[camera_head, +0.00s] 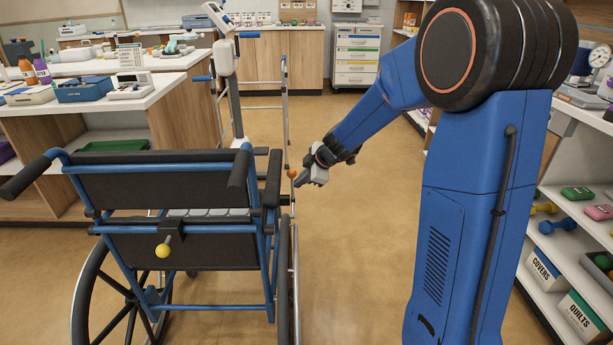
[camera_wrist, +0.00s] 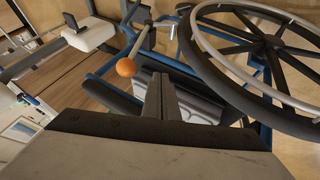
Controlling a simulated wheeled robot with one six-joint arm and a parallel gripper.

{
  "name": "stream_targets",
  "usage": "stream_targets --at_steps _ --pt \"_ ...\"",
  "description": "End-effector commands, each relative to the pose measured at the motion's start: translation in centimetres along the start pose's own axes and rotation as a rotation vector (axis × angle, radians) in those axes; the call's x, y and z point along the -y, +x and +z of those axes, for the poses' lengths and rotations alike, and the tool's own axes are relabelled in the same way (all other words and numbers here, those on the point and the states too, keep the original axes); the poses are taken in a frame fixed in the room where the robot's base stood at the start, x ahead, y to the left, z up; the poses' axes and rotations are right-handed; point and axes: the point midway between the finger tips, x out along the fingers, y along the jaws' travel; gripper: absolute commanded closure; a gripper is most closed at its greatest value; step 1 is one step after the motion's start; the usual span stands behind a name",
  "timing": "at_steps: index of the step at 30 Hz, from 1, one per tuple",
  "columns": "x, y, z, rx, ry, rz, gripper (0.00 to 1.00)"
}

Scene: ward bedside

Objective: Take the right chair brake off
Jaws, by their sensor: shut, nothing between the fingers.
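A wheelchair with a blue frame and black back (camera_head: 150,190) stands at the left in the head view, seen from behind. The right brake lever ends in an orange knob (camera_head: 292,173) by the front of the right armrest. In the wrist view the orange knob (camera_wrist: 126,67) sits on a thin metal rod beside the right wheel (camera_wrist: 240,60). My gripper (camera_head: 299,182) is shut and empty, its tips close beside the knob. In the wrist view the closed fingers (camera_wrist: 160,92) point just right of the knob. I cannot tell whether they touch it.
A yellow knob (camera_head: 162,250) sticks out of the chair's lower back. A wheeled stand (camera_head: 228,75) and a walker-like metal frame are ahead. A counter (camera_head: 110,100) is at the left, shelves (camera_head: 560,260) at the right.

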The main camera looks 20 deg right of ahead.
Motion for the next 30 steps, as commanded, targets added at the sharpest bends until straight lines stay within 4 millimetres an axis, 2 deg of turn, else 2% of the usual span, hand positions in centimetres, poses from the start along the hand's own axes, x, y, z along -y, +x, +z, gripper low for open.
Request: stream_targets --at_steps 2,6,12,30 --pt "0.1 1.3 0.0 0.0 0.001 -0.004 1.0" --pt "-1.9 2.0 -0.1 0.0 -0.001 0.0 1.0" --pt "-3.4 2.6 -0.1 0.001 0.0 0.0 1.0" --pt "-3.9 2.7 -0.1 0.0 0.006 -0.01 1.0"
